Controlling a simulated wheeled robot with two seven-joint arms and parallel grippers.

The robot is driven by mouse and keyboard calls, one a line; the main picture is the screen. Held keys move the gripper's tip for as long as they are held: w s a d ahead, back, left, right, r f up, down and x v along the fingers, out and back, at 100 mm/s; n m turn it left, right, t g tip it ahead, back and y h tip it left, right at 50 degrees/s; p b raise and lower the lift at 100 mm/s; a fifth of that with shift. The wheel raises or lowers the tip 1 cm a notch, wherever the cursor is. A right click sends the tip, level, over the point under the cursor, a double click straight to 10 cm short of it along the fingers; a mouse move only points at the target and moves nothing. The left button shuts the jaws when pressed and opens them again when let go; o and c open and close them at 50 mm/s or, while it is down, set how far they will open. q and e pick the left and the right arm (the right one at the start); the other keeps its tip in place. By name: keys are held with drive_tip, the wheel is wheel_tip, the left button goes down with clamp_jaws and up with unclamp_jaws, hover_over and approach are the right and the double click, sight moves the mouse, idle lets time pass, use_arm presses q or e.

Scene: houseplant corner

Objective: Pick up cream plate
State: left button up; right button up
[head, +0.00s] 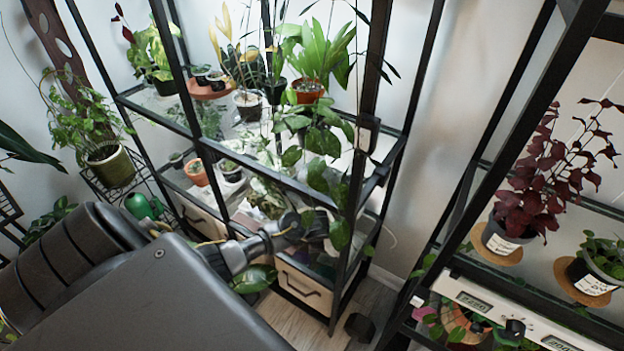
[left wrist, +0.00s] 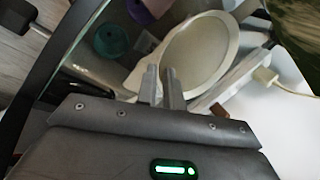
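The cream plate (left wrist: 202,52) shows in the left wrist view as a pale round dish with a lighter rim, just beyond my fingertips. My left gripper (left wrist: 160,72) has its two fingers close together with a narrow gap, at the plate's lower left edge. I cannot tell whether the rim is between the fingers or beyond them. In the head view my left arm reaches to the lower part of the middle shelf rack, where leaves and a post hide the fingers. I cannot make out the plate there. My right gripper is in neither view.
In the left wrist view a teal round pot (left wrist: 111,41) and a purple item (left wrist: 142,10) lie left of the plate. A white cable plug (left wrist: 265,76) lies to the right. In the head view black rack posts and trailing leaves (head: 322,140) crowd my arm; beige drawers (head: 303,287) sit below.

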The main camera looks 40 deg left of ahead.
use_arm(q)
drive_tip(key=x, duration=0.2)
drive_tip(key=shift+w+a+f+b, duration=0.1)
drive_tip(key=shift+f+b, duration=0.2)
drive_tip(key=shift+f, duration=0.1)
drive_tip(key=shift+w+a+f, duration=0.1)
drive_tip(key=shift+f, duration=0.15)
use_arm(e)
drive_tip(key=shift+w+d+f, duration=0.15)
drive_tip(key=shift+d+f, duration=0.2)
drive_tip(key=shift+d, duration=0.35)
use_arm(q)
clamp_jaws()
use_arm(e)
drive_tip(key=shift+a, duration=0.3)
use_arm(q)
drive_tip(key=shift+r, duration=0.15)
